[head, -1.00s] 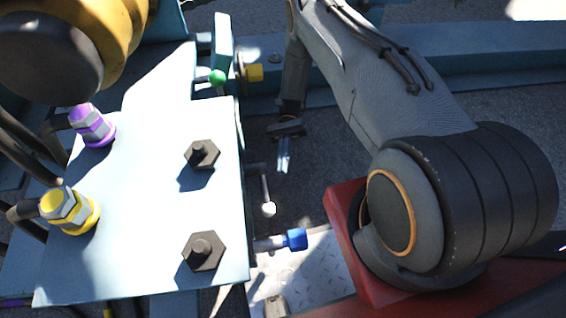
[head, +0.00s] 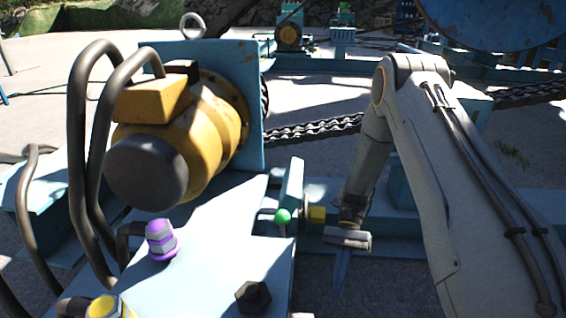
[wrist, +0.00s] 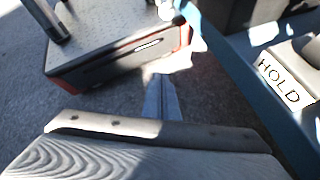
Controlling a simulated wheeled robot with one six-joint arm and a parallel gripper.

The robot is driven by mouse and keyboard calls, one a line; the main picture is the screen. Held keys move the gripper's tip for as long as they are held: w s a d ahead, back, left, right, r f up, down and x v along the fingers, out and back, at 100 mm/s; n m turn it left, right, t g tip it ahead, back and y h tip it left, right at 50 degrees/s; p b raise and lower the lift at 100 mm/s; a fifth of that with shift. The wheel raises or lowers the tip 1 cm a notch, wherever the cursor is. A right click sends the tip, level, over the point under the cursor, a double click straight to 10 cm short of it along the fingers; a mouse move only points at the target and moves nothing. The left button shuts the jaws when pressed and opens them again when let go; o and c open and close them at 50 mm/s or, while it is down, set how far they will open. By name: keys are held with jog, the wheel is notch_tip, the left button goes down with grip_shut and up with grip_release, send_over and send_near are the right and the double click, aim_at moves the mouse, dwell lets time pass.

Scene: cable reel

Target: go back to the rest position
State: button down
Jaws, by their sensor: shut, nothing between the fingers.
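My gripper (head: 340,270) hangs pointing down at the end of my folded arm in the head view, right of the blue machine plate. Its fingers are together with nothing between them. It also shows in the wrist view (wrist: 162,98), with its fingertips over dark ground, near a grey box with a red edge (wrist: 118,65). No object touches the fingers that I can see.
A chain (head: 320,130) runs behind.

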jog(key=s+d+r+n+t+h, duration=0.15)
jog(key=r+n+t, duration=0.25)
jog(key=r+t, duration=0.5)
jog(key=s+d+r+n+t+h, duration=0.1)
jog(key=d+r+n+t+h, duration=0.2)
jog(key=r, duration=1)
jog(key=s+a+r+n+y, duration=0.1)
jog(key=s+a+r+n, duration=0.15)
jog(key=s+a, duration=0.4)
jog(key=s+a+r+n+g+y, duration=0.1)
jog(key=s+a+r+n, duration=0.1)
jog(key=s+a+r, duration=0.45)
jog(key=s+a+n+y, duration=0.1)
jog(key=s+a+n, duration=0.25)
jog(key=a, duration=0.45)
jog(key=d+r+m+p, duration=0.2)
jog(key=d+r+p, duration=0.5)
jog(key=p, duration=0.6)
jog(key=d+r+m+h+p, duration=0.1)
jog(key=d+r+m+p, duration=0.2)
jog(key=d+r+p, duration=0.4)
jog(key=d+r+m+h+p, duration=0.1)
jog(key=d+r+p, duration=0.5)
jog(key=r+p, duration=0.9)
jog(key=m+p, duration=0.1)
jog(key=p, duration=0.2)
jog(key=shift+d+m+p, duration=0.35)
jog(key=shift+d+m, duration=0.05)
jog(key=shift+w, duration=0.1)
